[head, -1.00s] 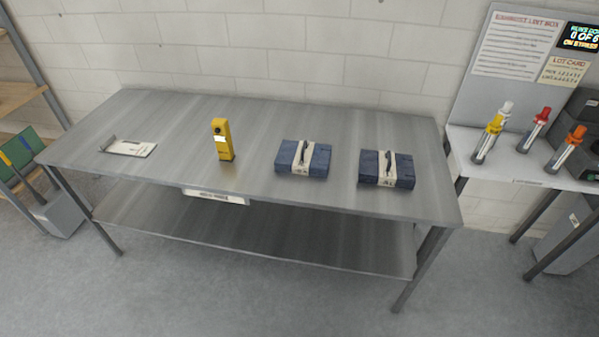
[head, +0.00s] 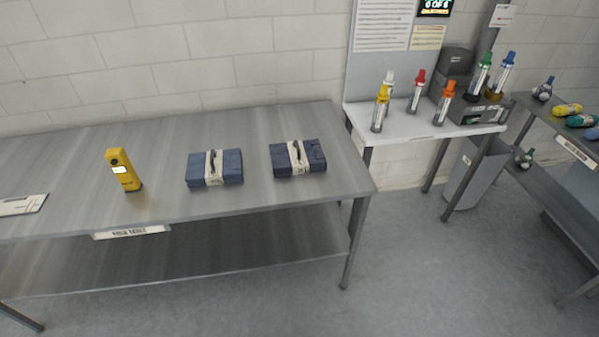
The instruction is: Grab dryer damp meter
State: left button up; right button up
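Neither of my grippers shows in the head view.
Two blue folded bundles with pale straps (head: 214,168) (head: 297,157) lie right of the meter. A white card (head: 22,205) lies at the left. A side table (head: 420,128) holds several coloured-cap tubes. A shelf with coloured rolls stands at far right. The floor (head: 440,270) in front is clear.

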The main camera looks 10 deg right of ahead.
aim_at(125, 171)
jog(key=z, duration=0.35)
jog(key=k, duration=0.35)
jog(key=u, duration=1.65)
jog(key=i, duration=0.65)
jog(key=u, duration=0.55)
jog(key=i, duration=0.8)
jog(key=z, duration=0.7)
jog(key=i, duration=0.7)
jog(key=z, duration=0.6)
